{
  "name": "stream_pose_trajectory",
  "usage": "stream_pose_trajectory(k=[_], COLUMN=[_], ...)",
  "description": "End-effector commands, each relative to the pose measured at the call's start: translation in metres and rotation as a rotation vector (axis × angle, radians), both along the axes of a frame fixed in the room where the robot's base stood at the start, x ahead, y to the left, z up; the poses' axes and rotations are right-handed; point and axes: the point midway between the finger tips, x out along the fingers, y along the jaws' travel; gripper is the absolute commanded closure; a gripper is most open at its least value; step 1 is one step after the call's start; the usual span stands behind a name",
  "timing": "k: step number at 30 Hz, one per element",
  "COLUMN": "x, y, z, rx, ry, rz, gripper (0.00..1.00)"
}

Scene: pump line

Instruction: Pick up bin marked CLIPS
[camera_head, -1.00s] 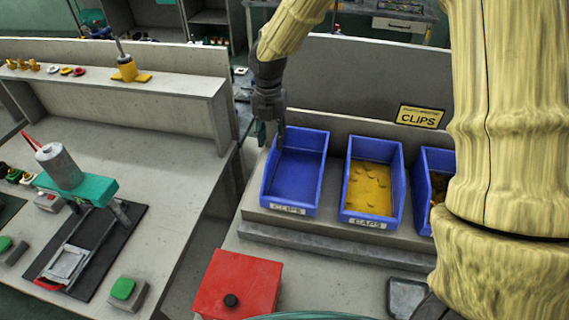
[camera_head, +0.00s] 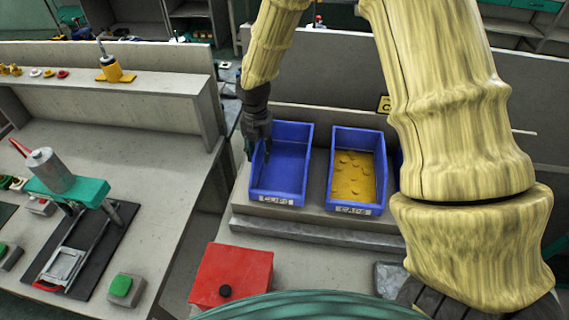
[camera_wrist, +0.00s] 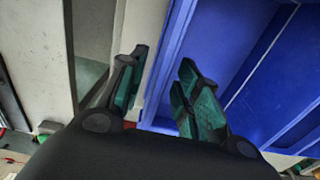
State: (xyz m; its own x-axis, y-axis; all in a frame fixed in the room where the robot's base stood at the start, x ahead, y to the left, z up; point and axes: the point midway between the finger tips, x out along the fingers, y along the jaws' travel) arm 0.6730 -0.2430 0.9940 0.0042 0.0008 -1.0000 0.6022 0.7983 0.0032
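The blue bin marked CLIPS (camera_head: 281,185) stands on a grey ledge, its label on the front face. It looks empty. My gripper (camera_head: 257,153) is at the upper part of its left wall. In the wrist view, the bin (camera_wrist: 227,45) fills the right side. My gripper (camera_wrist: 163,62) is open there, with one finger to each side of the bin's left wall and gaps visible. Whether a finger touches the wall is unclear.
A blue bin marked CAPS (camera_head: 357,207) with yellow pieces stands close on the right. A red box (camera_head: 232,276) sits in front. A grey back panel (camera_head: 330,75) rises behind the bins. A separate workbench (camera_head: 150,200) is at left.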

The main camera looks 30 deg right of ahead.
Motion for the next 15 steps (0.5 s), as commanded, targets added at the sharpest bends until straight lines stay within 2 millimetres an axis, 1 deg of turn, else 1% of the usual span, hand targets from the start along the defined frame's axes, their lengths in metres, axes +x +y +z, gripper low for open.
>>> stream_pose_trajectory(k=[3,7,15], x=[-0.001,-0.001,-0.001], y=[0.001,0.0,0.0], z=[-0.011,-0.022,-0.028], rx=[-0.001,-0.001,-0.001], ry=[0.002,0.002,-0.001], rz=[0.001,0.001,0.0], gripper=[0.67,0.67,0.67])
